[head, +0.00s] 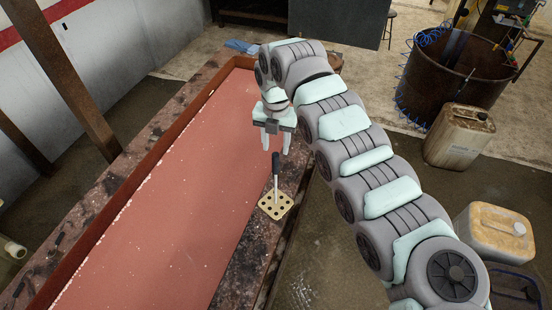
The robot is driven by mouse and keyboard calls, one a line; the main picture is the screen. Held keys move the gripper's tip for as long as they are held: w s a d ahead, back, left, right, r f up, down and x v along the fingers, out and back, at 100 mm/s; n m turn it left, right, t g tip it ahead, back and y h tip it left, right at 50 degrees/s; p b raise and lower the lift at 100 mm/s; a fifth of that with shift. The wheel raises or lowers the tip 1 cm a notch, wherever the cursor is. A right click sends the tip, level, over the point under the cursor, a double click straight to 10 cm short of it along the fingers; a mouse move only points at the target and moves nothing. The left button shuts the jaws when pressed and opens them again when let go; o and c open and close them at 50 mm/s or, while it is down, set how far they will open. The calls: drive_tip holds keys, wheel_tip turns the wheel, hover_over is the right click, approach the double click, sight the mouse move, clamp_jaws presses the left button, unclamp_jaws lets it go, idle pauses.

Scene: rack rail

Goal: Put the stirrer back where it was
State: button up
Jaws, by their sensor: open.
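The stirrer (276,169) has a dark handle at the top and a thin pale shaft below. It stands roughly upright, with its lower end at a small yellowish block with several dark holes (266,205). I cannot tell exactly which hole the shaft is in. The block sits on the dark, speckled right-hand ledge of the bench. My gripper (276,149) points down with its two pale fingers apart. It is open and appears just above the stirrer's handle, holding nothing that I can see.
A long red-surfaced bench (160,200) with a raised rim runs along the left. A blue cloth (240,46) lies at its far end. On the floor to the right stand a rusty drum (450,80), a stained canister (458,137) and a yellowish-white container (496,233).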

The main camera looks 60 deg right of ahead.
drive_tip(key=shift+r, duration=1.05)
